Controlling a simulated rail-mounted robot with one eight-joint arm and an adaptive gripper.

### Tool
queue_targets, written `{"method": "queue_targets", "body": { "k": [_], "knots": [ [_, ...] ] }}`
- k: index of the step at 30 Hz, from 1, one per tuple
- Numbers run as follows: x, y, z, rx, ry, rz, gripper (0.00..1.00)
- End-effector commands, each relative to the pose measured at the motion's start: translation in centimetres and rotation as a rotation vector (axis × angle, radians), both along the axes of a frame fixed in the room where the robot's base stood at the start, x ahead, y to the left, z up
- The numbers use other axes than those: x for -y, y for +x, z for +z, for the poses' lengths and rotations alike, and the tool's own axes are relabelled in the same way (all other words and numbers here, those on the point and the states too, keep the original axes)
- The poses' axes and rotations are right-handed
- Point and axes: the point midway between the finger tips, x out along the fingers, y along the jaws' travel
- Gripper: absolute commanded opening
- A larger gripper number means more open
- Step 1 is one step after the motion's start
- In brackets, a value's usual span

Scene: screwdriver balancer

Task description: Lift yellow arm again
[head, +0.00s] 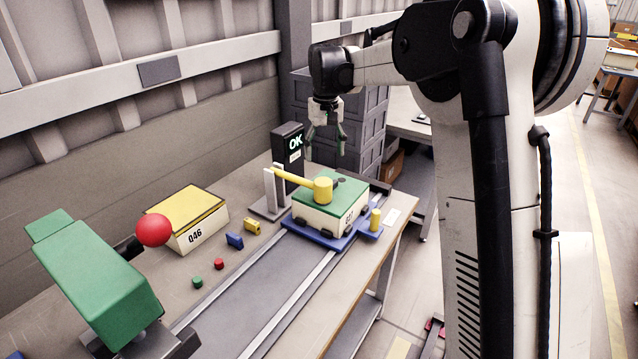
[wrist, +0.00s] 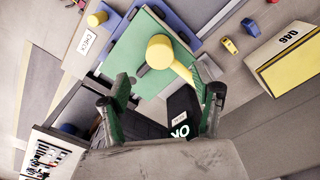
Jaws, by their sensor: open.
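The yellow arm (head: 298,182) is a bar with a thick round yellow head, lying across the green top of a white box (head: 345,203). Its head rests over the green top, and its other end reaches the grey upright bracket (head: 270,190) on the left. In the wrist view the yellow arm (wrist: 160,50) shows above the fingers, its bar running toward the right finger. My gripper (head: 325,138) is open and empty, above and behind the box. In the wrist view my gripper's green-padded fingers (wrist: 162,100) are wide apart, with nothing between them.
A black display reading OK (head: 288,145) stands behind the bracket. The box sits on a blue carriage (head: 310,232) with a small yellow post (head: 375,219). A yellow-topped box 046 (head: 190,225), small colored blocks, a red ball (head: 153,230) and a green housing (head: 95,280) lie left.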

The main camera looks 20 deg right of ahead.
Motion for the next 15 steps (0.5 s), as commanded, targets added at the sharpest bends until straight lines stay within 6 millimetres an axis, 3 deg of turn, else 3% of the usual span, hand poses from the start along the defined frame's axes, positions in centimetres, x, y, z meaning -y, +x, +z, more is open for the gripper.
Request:
{"method": "queue_targets", "body": {
  "k": [6,11,15],
  "knots": [
    [0.2,2.0,-1.0,-0.034,0.001,0.003,0.62],
    [0.3,2.1,-2.0,-0.038,0.002,0.004,0.62],
    [0.3,2.1,-3.9,-0.038,0.001,0.004,0.62]
  ]
}}
